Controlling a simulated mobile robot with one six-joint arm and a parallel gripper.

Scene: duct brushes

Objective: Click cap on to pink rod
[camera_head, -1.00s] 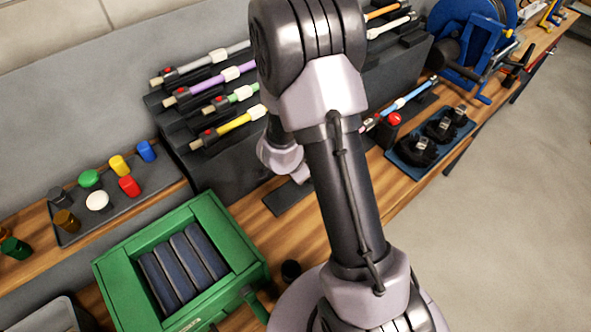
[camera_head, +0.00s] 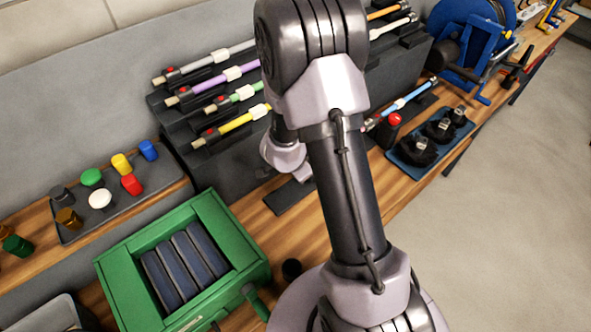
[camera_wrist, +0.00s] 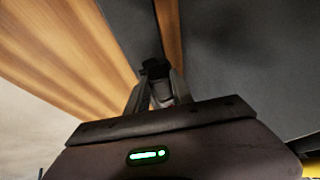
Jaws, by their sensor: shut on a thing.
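In the wrist view my gripper (camera_wrist: 158,92) is shut on a small dark thing (camera_wrist: 155,68), with a pale part showing between the fingers; I cannot tell whether it is a cap. In the head view the gripper is hidden behind my arm. I see no clearly pink rod. Grey (camera_head: 232,50), purple (camera_head: 210,85), green (camera_head: 243,93) and yellow (camera_head: 236,123) rods lie on a stepped dark rack, partly hidden by my arm. Several coloured caps, such as a red cap (camera_head: 132,184) and a white cap (camera_head: 100,199), stand on a grey tray (camera_head: 75,236).
A green box (camera_head: 120,282) with dark slats stands at front left. A blue rod (camera_head: 412,94) lies right of my arm near a red knob (camera_head: 394,119). A blue tray (camera_head: 408,168) holds dark fittings. A blue reel (camera_head: 465,25) stands behind. A dark plate (camera_head: 290,196) lies on the bench.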

